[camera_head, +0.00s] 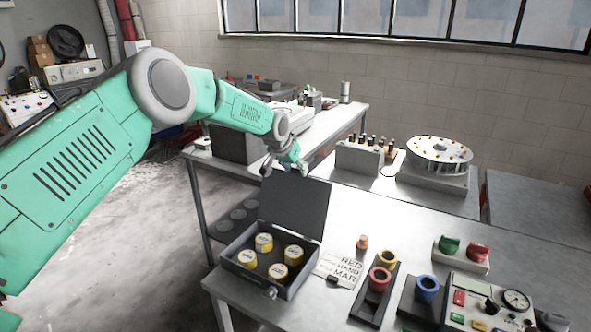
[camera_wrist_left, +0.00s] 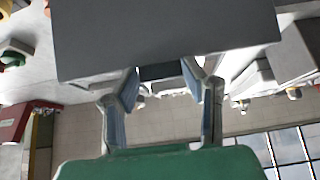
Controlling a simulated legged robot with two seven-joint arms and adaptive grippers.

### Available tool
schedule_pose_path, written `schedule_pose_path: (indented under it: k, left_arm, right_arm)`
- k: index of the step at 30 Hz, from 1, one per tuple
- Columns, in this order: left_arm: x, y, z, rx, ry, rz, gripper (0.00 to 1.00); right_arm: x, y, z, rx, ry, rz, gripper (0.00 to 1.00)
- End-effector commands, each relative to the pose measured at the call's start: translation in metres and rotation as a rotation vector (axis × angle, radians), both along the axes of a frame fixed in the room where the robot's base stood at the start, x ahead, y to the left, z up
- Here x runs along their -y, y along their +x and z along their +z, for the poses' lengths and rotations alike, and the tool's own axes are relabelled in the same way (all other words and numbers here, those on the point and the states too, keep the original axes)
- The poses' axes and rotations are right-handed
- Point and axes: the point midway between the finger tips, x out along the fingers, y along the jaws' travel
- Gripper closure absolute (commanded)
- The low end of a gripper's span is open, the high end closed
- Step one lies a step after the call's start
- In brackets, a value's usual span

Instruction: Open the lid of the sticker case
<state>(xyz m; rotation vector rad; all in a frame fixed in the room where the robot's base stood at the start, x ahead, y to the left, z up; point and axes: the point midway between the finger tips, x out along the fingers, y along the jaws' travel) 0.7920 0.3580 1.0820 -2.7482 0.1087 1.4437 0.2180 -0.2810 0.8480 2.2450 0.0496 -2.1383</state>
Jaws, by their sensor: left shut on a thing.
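The sticker case (camera_head: 241,274) is a dark grey box near the front left of the metal table. Its lid (camera_head: 293,206) stands raised, roughly upright, at the back of the box. Several yellow rolls with pale tops (camera_head: 264,242) lie inside. My left gripper (camera_head: 285,168) is at the top edge of the lid and shut on it. In the left wrist view the lid is a large grey panel (camera_wrist_left: 165,40), and the two fingers (camera_wrist_left: 165,82) meet its edge; their tips are partly hidden by it. My right gripper is not in view.
Right of the case lie a lettered card (camera_head: 338,268), a small orange piece (camera_head: 362,242) and a dark holder with coloured rings (camera_head: 374,289). A control box with a gauge (camera_head: 487,300) is at the front right. A round carousel (camera_head: 439,155) stands behind.

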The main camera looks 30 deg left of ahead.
Motion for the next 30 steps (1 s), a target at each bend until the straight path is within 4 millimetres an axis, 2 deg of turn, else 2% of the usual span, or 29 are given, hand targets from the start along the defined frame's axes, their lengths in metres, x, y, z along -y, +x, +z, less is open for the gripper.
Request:
schedule_pose_path:
  k: [1,3,4,6,17,23,30]
  left_arm:
    - [-0.002,0.003,0.006,0.015,0.001,0.003,1.0]
    - [-0.002,0.003,0.007,0.016,0.001,0.003,1.0]
    - [-0.002,0.003,0.007,0.016,0.001,0.003,0.59]
    - [-0.002,0.003,0.007,0.015,0.002,0.003,0.41]
    - [-0.001,0.0,0.006,0.007,0.001,0.0,0.41]
    - [-0.002,-0.015,0.028,0.008,0.001,0.0,0.41]
    - [-0.005,-0.043,0.071,0.01,0.001,0.001,0.41]
  right_arm:
    - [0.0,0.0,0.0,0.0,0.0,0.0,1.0]
    - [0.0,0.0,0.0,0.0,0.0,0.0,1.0]
    - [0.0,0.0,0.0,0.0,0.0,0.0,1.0]
    - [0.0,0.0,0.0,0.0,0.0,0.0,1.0]
    - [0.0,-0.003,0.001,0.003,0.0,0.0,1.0]
    - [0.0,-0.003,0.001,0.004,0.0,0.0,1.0]
    - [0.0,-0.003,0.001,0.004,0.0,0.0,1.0]
